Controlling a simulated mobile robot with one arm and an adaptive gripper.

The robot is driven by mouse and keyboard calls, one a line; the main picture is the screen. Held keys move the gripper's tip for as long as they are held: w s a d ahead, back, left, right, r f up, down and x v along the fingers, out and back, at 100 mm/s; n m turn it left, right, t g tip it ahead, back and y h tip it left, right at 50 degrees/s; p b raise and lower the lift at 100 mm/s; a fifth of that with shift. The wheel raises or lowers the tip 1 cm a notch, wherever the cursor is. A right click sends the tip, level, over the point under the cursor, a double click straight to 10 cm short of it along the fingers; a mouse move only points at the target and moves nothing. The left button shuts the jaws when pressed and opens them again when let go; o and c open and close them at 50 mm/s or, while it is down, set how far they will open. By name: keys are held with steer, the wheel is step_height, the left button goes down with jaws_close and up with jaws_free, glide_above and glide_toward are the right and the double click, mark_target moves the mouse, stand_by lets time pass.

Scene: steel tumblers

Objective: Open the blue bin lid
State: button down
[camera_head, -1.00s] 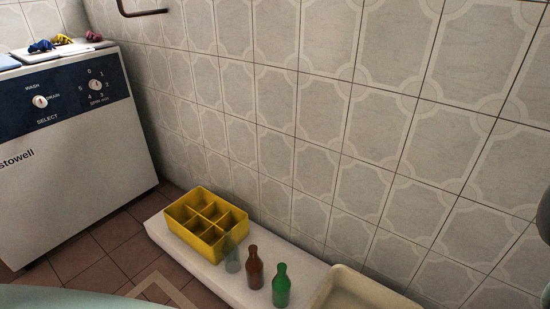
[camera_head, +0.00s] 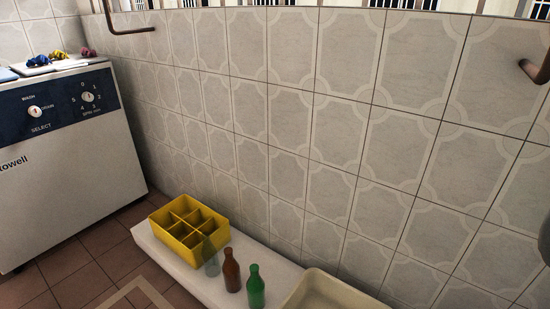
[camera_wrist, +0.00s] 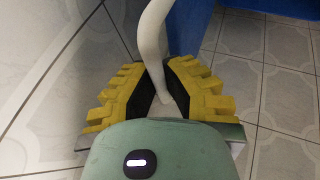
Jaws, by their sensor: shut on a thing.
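My gripper (camera_wrist: 160,84) shows in the wrist view with its yellow ridged fingers on both sides of a white curved bar (camera_wrist: 150,40). It is shut on this bar, which rises between the fingers and leaves the top of the picture. A blue surface (camera_wrist: 188,32), which looks like part of the blue bin, stands right behind the bar. More blue shows along the top right edge. The lid cannot be made out, and I cannot tell how the bar joins the bin. The bin does not show in the head view.
A white washing machine (camera_head: 65,165) stands at the left. On a low white ledge (camera_head: 158,248) by the tiled wall are a yellow crate (camera_head: 163,225), a clear bottle (camera_head: 211,262), a brown bottle (camera_head: 232,272), a green bottle (camera_head: 256,288) and a cream tray (camera_head: 325,285).

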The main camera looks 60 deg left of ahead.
steer(key=shift+d, duration=0.15)
steer(key=c, duration=1)
jaws_free()
steer(key=shift+r, duration=0.15)
steer(key=shift+v, duration=5.9)
